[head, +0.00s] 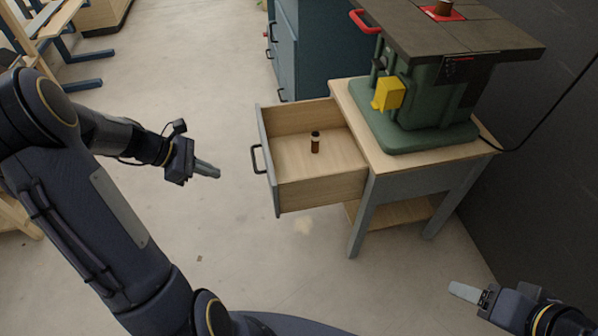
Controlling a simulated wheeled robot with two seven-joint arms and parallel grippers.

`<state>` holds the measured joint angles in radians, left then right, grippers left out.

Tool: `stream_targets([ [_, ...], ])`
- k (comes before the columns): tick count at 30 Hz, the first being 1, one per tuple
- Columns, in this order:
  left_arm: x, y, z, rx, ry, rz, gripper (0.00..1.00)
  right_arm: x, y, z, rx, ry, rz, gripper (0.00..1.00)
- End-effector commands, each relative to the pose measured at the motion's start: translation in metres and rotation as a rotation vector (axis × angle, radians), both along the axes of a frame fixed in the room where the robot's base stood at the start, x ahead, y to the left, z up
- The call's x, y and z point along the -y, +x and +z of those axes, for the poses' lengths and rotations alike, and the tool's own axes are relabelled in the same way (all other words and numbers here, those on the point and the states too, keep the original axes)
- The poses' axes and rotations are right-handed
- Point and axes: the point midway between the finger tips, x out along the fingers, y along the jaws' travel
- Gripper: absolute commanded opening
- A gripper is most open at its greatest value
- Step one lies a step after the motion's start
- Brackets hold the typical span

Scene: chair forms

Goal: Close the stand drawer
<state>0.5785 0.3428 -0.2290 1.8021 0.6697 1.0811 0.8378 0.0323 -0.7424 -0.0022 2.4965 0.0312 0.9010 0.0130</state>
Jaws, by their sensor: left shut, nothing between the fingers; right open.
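The stand (360,229) has a wooden top and grey legs, and it carries a green machine (430,110). Its drawer (322,193) is pulled out to the left and stands open. The drawer front is grey with a dark handle (256,159) on its outer face. My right gripper (453,290) is open and empty, low at the right, in front of the stand.
A blue cabinet (312,50) stands behind the stand. A dark wall (545,170) with a black cable is at the right. A wooden bench with blue legs (80,60) is at the far left. The floor (215,80) left of the drawer is clear.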

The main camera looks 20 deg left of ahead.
Motion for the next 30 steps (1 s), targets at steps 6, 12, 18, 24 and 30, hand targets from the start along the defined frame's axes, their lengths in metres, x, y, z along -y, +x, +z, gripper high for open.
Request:
stream_targets([
  [6, -0.005, 0.006, -0.026, -0.038, -0.035, 0.059, 0.00, 0.000, 0.000, -0.010, 0.000, 0.000, 0.000, 0.61],
  [12, 0.017, 0.018, -0.051, -0.038, -0.034, 0.053, 0.00, 0.000, 0.000, -0.021, 0.000, 0.000, 0.000, 0.61],
  [18, 0.044, 0.034, -0.083, -0.038, -0.034, 0.052, 0.00, 0.000, 0.000, -0.034, 0.000, 0.000, 0.000, 0.61],
  [24, 0.070, 0.050, -0.090, -0.034, -0.032, 0.050, 0.00, 0.000, 0.000, -0.040, 0.000, 0.000, 0.000, 0.61],
  [30, 0.084, 0.059, -0.089, -0.035, -0.032, 0.052, 0.00, 0.000, 0.000, -0.042, 0.000, 0.000, 0.000, 0.61],
])
